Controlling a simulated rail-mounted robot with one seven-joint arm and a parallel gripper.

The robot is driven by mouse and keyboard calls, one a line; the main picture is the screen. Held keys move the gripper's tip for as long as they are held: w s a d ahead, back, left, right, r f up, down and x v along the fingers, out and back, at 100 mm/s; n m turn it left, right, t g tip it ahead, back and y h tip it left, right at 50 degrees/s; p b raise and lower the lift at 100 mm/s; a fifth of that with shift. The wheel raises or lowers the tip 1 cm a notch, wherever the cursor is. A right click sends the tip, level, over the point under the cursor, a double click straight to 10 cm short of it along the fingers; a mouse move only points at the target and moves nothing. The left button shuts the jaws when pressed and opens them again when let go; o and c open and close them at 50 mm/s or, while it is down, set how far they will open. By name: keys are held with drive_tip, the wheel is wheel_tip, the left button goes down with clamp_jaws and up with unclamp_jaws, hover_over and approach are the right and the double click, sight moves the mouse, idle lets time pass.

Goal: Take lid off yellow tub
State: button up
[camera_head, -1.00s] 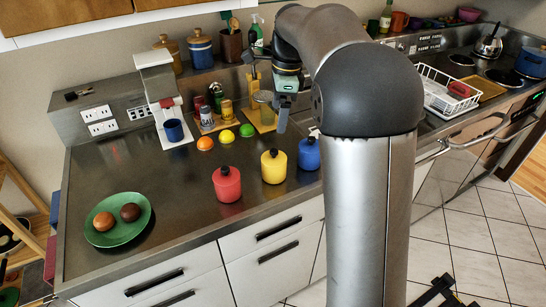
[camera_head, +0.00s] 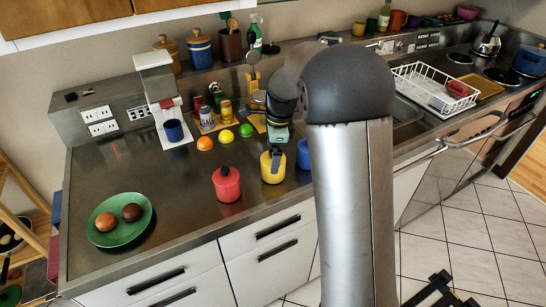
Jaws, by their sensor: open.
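The yellow tub (camera_head: 272,169) stands on the steel counter between the red and blue tubs, with its lid on. My gripper (camera_head: 277,148) points down right over the tub, close to the dark knob on its lid. The fingers are small here and overlap the knob in the picture, so I cannot tell whether they touch it or are around it. The gripper is open.
A red tub (camera_head: 227,184) stands to the left. A blue tub (camera_head: 304,156) is close on the right, partly hidden by my arm.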

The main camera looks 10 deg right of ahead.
drive_tip(key=c, duration=1.1)
